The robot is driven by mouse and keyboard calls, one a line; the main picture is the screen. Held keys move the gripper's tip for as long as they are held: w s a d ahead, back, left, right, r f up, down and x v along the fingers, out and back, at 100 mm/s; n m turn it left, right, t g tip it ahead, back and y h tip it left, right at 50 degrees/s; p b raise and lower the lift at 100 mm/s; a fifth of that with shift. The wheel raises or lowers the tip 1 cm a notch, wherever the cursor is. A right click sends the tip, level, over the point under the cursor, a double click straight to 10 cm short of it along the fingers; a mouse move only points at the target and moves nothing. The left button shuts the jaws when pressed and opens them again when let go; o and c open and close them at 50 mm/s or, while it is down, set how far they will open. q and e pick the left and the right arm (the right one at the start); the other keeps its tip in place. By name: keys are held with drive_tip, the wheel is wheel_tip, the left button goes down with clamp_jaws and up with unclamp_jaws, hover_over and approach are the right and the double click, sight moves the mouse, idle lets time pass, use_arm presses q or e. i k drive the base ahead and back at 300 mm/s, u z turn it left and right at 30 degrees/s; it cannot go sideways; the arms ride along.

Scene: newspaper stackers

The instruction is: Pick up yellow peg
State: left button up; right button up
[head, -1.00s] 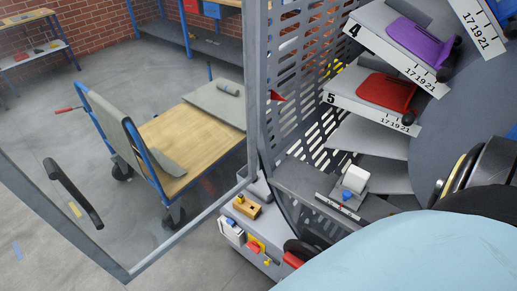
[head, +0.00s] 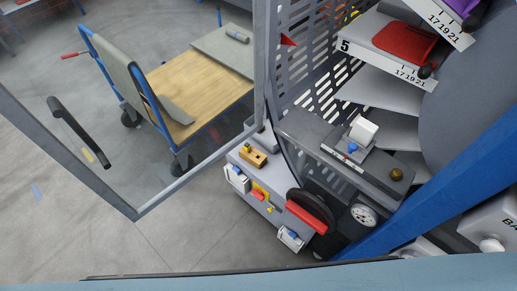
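A small yellow peg (head: 247,148) appears to stand in the top of a tan wooden block (head: 256,158). The block lies on the grey top of a low machine housing (head: 238,157), near the middle of the head view. The peg is small, so its exact seating is hard to tell. Neither of my grippers shows in the head view, so nothing is seen near the peg or touching it.
A glass door (head: 190,178) with a black handle (head: 78,132) spans the left. A red-and-black knob or wheel (head: 308,214), a gauge (head: 363,215) and a blue beam (head: 450,185) lie right of the block. A cart (head: 190,92) stands behind the glass.

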sight(247, 146)
drive_tip(key=z, duration=0.05)
drive_tip(key=k, duration=0.45)
drive_tip(key=u, duration=0.8)
drive_tip(key=i, duration=1.05)
drive_tip(key=u, duration=0.2)
